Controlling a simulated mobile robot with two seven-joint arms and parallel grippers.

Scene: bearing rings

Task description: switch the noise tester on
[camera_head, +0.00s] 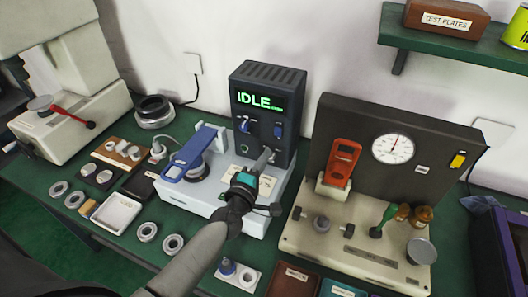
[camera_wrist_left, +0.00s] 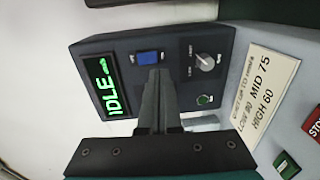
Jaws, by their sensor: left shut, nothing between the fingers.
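The noise tester (camera_head: 292,84) is a dark upright box on a pale base, with a green lit display (camera_head: 262,103) reading IDLE. In the left wrist view the display (camera_wrist_left: 110,86) stands beside a blue rocker switch (camera_wrist_left: 149,57), a grey knob (camera_wrist_left: 205,62) and a green button (camera_wrist_left: 204,100). The blue switch also shows in the head view (camera_head: 278,131). My left gripper (camera_head: 267,156) is shut and empty in front of the lower panel. In the wrist view its fingertips (camera_wrist_left: 158,74) overlap the switch's lower edge; I cannot tell whether they touch. My right gripper is not in view.
A label card (camera_wrist_left: 262,90) and a red STOP button (camera_wrist_left: 315,127) are on the pale base. A blue clamp arm (camera_head: 188,153) stands left of the panel. The dial-gauge stand (camera_head: 345,120) is close on the right. Rings (camera_head: 148,232) and a white tray (camera_head: 116,213) lie at front left.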

